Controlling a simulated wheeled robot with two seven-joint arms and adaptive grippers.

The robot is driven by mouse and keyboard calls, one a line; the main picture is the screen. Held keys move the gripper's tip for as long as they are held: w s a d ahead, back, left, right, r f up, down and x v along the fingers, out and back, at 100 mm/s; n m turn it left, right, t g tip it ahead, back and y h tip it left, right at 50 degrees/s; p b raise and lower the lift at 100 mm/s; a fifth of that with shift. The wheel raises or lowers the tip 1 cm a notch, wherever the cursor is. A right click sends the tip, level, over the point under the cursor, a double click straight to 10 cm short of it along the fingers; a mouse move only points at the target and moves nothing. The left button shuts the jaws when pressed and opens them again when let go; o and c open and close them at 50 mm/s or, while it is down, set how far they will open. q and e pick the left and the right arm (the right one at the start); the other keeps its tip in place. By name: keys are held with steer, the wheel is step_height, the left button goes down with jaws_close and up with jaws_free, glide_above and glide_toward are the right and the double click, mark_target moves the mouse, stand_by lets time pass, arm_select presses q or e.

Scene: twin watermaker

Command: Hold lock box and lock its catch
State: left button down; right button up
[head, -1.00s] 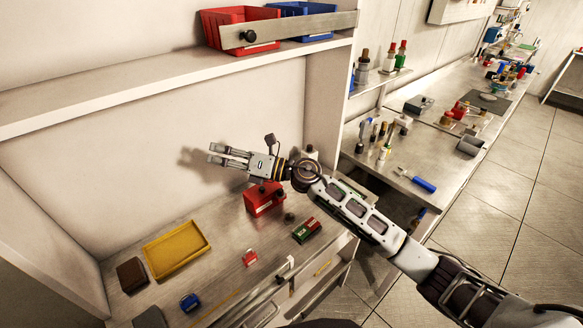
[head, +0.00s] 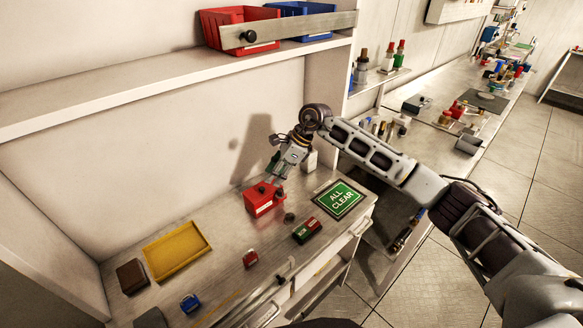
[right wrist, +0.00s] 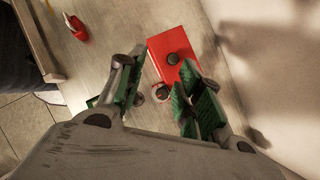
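The red lock box (head: 264,201) stands on the bench top near the back wall, with dark knobs on it. It also shows in the right wrist view (right wrist: 168,46), with a round dark knob on its face and another round part near its lower edge. My right gripper (head: 277,167) points down just above and behind the lock box. In the right wrist view its fingers (right wrist: 160,98) are spread with green pads, nothing between them, and the box lies beyond the tips. I cannot tell which part is the catch. My left gripper is not in view.
A green "ALL CLEAR" sign (head: 338,198) lies right of the box. A red-green block (head: 306,230), small red padlock (head: 250,258), blue padlock (head: 189,302), yellow tray (head: 177,250) and brown block (head: 131,275) lie on the bench. A shelf (head: 180,90) overhangs behind.

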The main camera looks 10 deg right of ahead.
steer(key=d+h, duration=0.1)
steer(key=d, duration=0.1)
steer(key=w+d+h, duration=0.1)
steer(key=d, duration=0.2)
steer(key=shift+w+d+r, duration=0.15)
steer(key=shift+d, duration=0.15)
